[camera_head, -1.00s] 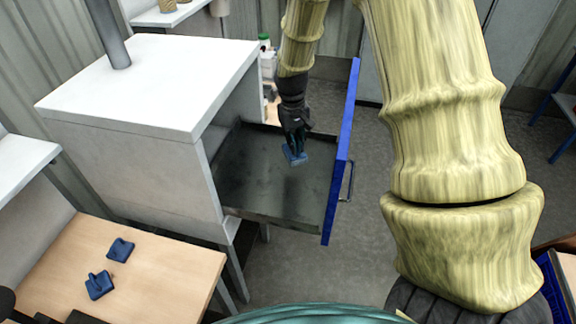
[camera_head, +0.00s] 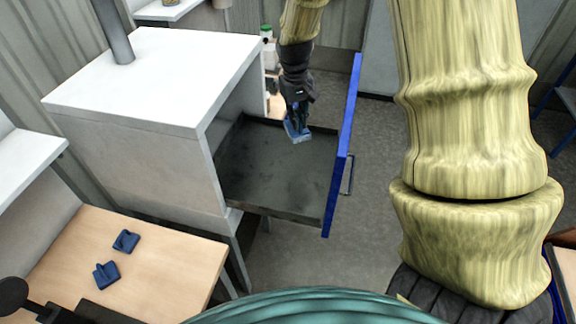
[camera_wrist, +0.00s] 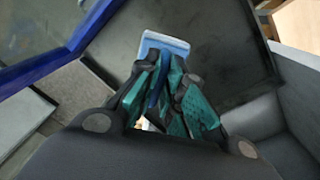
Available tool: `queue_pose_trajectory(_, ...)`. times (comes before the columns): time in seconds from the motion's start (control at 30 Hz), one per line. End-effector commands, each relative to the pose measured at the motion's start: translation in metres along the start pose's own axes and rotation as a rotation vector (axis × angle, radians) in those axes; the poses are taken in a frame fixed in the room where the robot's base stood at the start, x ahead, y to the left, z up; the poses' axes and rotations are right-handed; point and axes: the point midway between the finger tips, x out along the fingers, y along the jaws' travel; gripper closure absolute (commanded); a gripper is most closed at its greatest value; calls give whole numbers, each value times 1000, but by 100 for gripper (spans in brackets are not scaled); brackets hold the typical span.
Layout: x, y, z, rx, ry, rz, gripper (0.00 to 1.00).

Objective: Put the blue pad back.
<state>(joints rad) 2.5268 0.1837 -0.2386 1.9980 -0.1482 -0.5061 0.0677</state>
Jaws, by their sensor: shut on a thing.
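My gripper (camera_head: 296,112) is shut on a blue pad (camera_head: 298,134) and holds it over the far part of an open drawer (camera_head: 262,211). The drawer is a dark, shallow tray with a blue front (camera_head: 342,150), pulled out of a white cabinet (camera_head: 150,85). In the wrist view the blue pad (camera_wrist: 166,41) shows beyond my gripper (camera_wrist: 163,75), with the dark tray floor behind it. I cannot tell whether the pad touches the tray. Two other blue pads, one (camera_head: 125,241) behind the other (camera_head: 106,275), lie on the wooden table.
The wooden table (camera_head: 165,270) stands at the lower left, in front of the cabinet. A white shelf (camera_head: 25,165) is at the left edge. A green-capped bottle (camera_head: 267,35) stands behind the drawer. The tray's near part is bare. Grey floor lies right of the drawer.

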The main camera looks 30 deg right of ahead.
Motion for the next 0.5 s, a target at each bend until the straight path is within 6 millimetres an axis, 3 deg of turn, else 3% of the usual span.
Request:
queue_pose_trajectory(0.2,-11,1,0,0,1,0,100)
queue_pose_trajectory(0.5,-11,0,0,-1,0,0,100)
